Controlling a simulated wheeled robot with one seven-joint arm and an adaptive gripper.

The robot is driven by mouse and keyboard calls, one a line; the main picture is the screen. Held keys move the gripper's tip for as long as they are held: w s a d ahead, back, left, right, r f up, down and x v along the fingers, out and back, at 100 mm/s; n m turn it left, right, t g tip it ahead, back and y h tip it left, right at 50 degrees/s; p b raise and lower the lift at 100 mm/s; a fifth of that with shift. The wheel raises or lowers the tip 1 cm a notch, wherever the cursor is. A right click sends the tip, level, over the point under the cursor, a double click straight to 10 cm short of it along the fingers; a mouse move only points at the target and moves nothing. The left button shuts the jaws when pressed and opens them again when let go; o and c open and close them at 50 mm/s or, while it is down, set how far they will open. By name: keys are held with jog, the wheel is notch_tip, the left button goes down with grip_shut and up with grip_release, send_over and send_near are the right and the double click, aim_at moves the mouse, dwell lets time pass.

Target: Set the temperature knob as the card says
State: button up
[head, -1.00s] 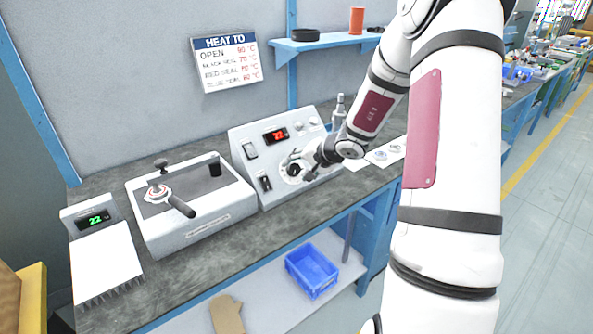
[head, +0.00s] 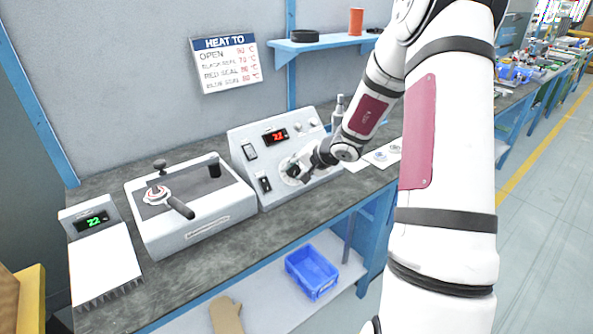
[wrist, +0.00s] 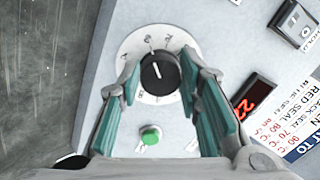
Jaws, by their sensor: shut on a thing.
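The temperature knob (wrist: 160,72) is black with a white pointer line, on a round white dial on the sloped grey control panel (head: 248,131). My gripper (wrist: 159,78) is shut on the knob, one teal-padded finger at each side. In the head view my gripper (head: 300,168) hides most of the dial. The panel's red display (head: 276,137) reads 22. The white HEAT TO card (head: 224,63) lists OPEN, BLACK SEAL, RED SEAL and BLUE SEAL with red temperatures, which are blurred.
A grey box with a black handle (head: 181,207) and a red-marked ring stands left of the panel. A green button (wrist: 150,135) sits near the knob. A blue bin (head: 312,272) is below the bench.

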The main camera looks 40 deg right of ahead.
jog(key=m+b, duration=0.2)
jog(key=b, duration=0.1)
jog(key=shift+a+f+m, duration=0.1)
jog(key=shift+f+m, duration=0.05)
jog(key=shift+m, duration=0.25)
jog(key=m+b, duration=0.3)
jog(key=shift+m, duration=0.4)
jog(key=m+b, duration=0.1)
jog(key=m, duration=0.2)
jog(key=shift+m+b, duration=0.3)
jog(key=shift+b, duration=0.1)
jog(key=shift+m+h+b, duration=0.4)
jog(key=shift+m, duration=1.1)
jog(key=shift+r, duration=0.2)
jog(key=o, duration=1.1)
jog(key=shift+o, duration=0.2)
